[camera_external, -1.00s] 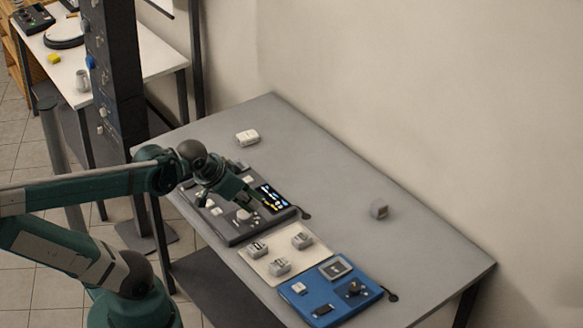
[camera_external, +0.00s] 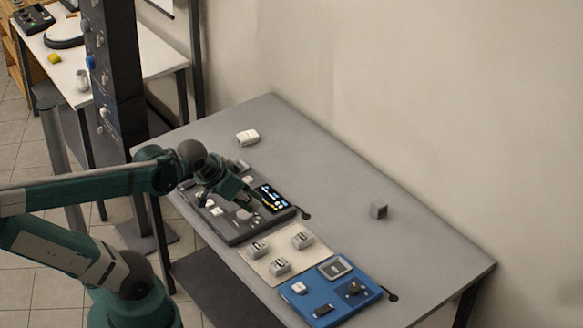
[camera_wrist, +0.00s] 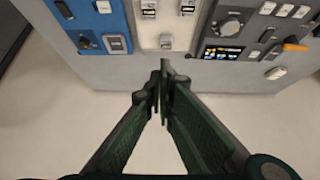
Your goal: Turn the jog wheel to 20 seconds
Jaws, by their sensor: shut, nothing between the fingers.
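The jog wheel is a round grey knob that shows most clearly in the wrist view (camera_wrist: 232,24), on a dark control panel (camera_wrist: 205,22). In the external view the dark panel (camera_external: 232,238) lies on the table, and my arm partly covers the knob area. A small lit display (camera_external: 271,197) with yellow and white marks sits on the panel; its figures are too small to read. My gripper (camera_external: 262,206) is over the panel near the display in the external view. In the wrist view its fingers (camera_wrist: 162,76) are together with nothing between them.
A cream panel with several switch blocks (camera_external: 245,257) and a blue panel (camera_external: 318,298) lie beside the dark panel. The table's middle and right are mostly clear.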

